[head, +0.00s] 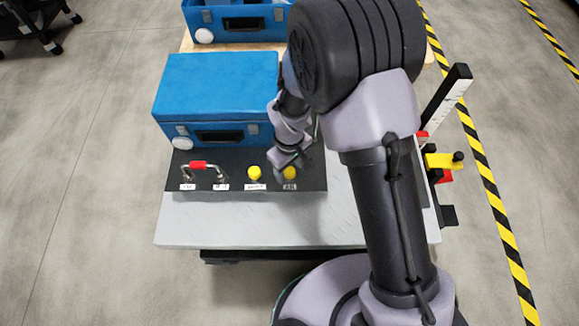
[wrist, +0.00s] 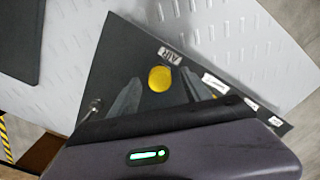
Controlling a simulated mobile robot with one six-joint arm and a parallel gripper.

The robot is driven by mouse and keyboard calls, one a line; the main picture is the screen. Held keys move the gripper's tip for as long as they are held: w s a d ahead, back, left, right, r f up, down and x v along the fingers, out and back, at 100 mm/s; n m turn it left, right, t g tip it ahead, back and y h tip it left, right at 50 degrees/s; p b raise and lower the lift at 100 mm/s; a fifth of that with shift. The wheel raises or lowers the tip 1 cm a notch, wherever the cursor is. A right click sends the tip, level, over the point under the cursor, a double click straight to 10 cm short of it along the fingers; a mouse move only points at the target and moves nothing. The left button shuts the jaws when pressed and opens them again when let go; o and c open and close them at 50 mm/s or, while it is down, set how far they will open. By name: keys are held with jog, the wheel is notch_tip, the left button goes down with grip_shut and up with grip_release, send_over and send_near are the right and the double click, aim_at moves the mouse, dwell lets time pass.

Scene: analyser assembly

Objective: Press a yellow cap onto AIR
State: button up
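A round yellow cap (wrist: 159,78) shows in the wrist view directly beside the AIR label (wrist: 170,55). It also shows in the head view (head: 290,173) just above that label, at the front of the dark panel. My gripper (wrist: 160,84) points down at this cap, one finger on each side, with small gaps between fingers and cap. It looks open. In the head view my gripper (head: 288,163) is low over the panel, just behind the cap. Whether the cap is fully seated cannot be told. A second yellow cap (head: 254,173) sits left of it, above another label.
The dark panel (head: 235,182) lies in front of a blue analyser case (head: 215,85). A metal loop with a red sleeve (head: 198,165) joins two ports at the left. The grey table (head: 230,225) is bare in front. A yellow-and-red fixture (head: 440,160) stands at the right.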

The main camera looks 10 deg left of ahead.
notch_tip(320, 180, up, 17)
jog(key=p, duration=0.7)
jog(key=shift+r, duration=0.2)
jog(key=d+r+m+t+y, duration=0.1)
jog(key=d+r+m+t, duration=0.1)
jog(key=d+r+m, duration=0.65)
jog(key=s+d+r+m+t+y, duration=0.1)
jog(key=s+d+r+m+t, duration=0.2)
jog(key=s+d+r+m, duration=0.4)
jog(key=s+d+r, duration=0.4)
jog(key=s+r, duration=0.1)
jog(key=r, duration=0.2)
jog(key=shift+s+t, duration=0.25)
jog(key=shift+t, duration=0.15)
jog(key=shift+r, duration=0.1)
